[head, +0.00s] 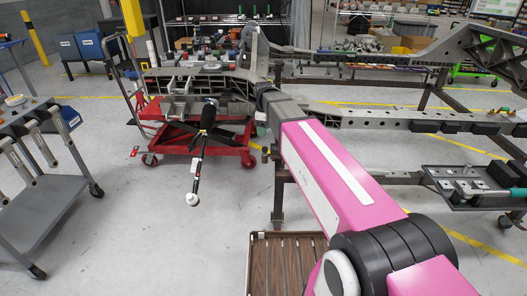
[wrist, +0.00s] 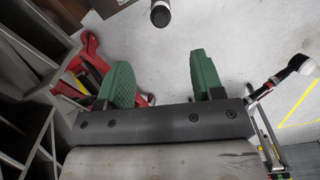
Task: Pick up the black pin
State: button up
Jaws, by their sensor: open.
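My gripper (wrist: 160,75) is open in the wrist view, with its two green fingers apart and nothing between them. A short dark cylinder with a pale ring (wrist: 160,14) shows beyond the fingertips at the top edge, apart from them. It may be the black pin, but I cannot tell for sure. In the head view my pink arm reaches up and left toward the chassis fixture (head: 390,120). I cannot make out the fingers there. No pin stands out clearly in the head view.
A grey trolley (head: 45,195) stands left. A brown slatted crate (head: 285,262) sits in front. Floor between them is clear.

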aim_at(264, 147)
jog(key=shift+s+d+f, duration=0.1)
jog(key=shift+s+f, duration=0.05)
jog(key=shift+f, duration=5.05)
jog(key=c, duration=1.1)
